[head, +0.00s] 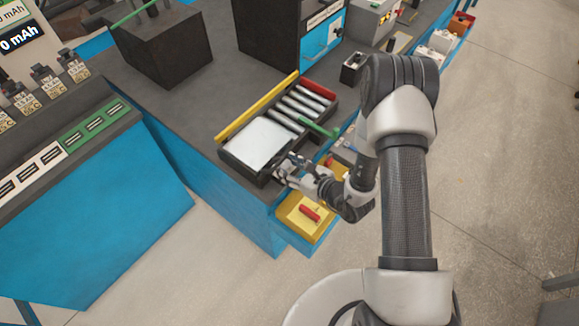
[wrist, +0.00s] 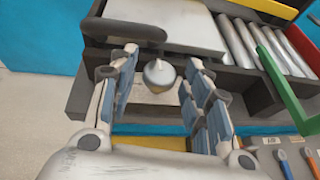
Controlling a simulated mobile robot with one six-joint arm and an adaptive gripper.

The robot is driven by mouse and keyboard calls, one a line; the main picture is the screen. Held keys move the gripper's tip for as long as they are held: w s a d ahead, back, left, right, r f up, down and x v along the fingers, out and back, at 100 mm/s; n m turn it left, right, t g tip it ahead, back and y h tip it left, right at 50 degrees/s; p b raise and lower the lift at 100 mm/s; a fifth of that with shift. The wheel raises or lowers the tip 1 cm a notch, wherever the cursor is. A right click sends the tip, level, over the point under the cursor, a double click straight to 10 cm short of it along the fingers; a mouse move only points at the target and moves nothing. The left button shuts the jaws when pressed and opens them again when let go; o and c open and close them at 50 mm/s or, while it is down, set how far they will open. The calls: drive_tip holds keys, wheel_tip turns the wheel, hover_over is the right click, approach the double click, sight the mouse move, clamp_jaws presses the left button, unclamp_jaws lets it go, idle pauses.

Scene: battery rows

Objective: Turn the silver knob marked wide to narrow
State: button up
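The silver knob (wrist: 159,75) shows in the wrist view on the front of a dark tray unit (wrist: 88,95). My gripper (wrist: 163,62) is open, with one finger to the left of the knob and one to the right. A gap shows on both sides, so neither finger appears to touch it. In the head view my gripper (head: 284,170) is at the front edge of the tray unit (head: 237,168), and the knob cannot be made out there. No wide or narrow marking is readable.
The tray unit holds a white plate (head: 258,143) and several silver rods (head: 296,107), with yellow, red and green bars around them. A yellow box (head: 292,222) with a red handle (head: 310,213) sits below my gripper. Dark boxes stand farther back.

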idle(0.3)
drive_tip(key=v, duration=1.2)
